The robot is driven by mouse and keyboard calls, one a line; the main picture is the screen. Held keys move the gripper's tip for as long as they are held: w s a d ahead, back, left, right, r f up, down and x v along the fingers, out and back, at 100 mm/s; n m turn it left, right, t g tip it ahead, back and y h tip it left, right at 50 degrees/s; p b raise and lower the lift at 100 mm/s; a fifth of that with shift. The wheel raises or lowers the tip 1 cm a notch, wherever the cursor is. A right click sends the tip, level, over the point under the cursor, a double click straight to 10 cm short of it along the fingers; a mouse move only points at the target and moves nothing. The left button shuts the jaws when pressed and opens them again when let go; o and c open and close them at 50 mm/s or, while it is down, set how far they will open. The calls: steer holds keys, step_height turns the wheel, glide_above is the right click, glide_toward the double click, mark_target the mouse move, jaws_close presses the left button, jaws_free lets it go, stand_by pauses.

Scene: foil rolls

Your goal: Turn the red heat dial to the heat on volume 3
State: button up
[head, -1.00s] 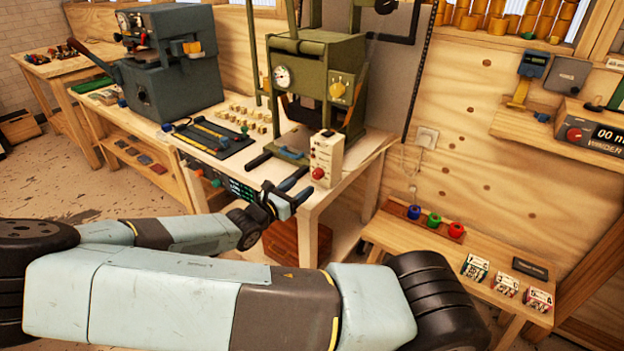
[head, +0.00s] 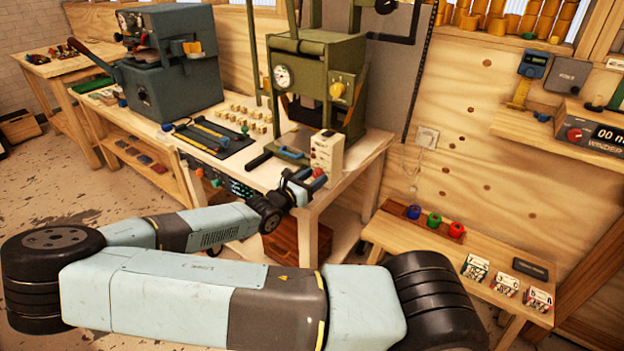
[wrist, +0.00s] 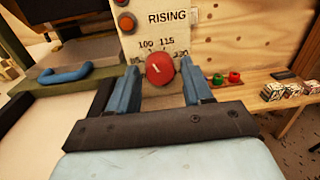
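The red heat dial (wrist: 160,69) sits low on the front of a pale control box (wrist: 150,22) marked "RISING", under a printed scale with 100 and 115 legible. A light mark on the dial points up and slightly left. In the head view the box (head: 326,152) stands at the bench's front corner, and the dial (head: 319,172) is partly covered by my gripper (head: 307,178). In the wrist view my gripper (wrist: 161,72) is open, with one blue finger on each side of the dial and a small gap at each side.
The green press (head: 318,75) stands behind the box; its blue handle (wrist: 66,75) is left of my fingers. A low shelf (head: 400,235) at right holds red, green and blue spools and several small numbered stands (head: 505,285), their digits too small to read surely.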

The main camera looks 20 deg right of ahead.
steer(key=c, duration=0.8)
steer(key=shift+n, duration=1.2)
steer(key=o, duration=1)
steer(key=v, duration=1.3)
steer(key=shift+s+a+f, duration=0.15)
steer(key=shift+s+a, duration=0.1)
steer(key=shift+a, duration=0.1)
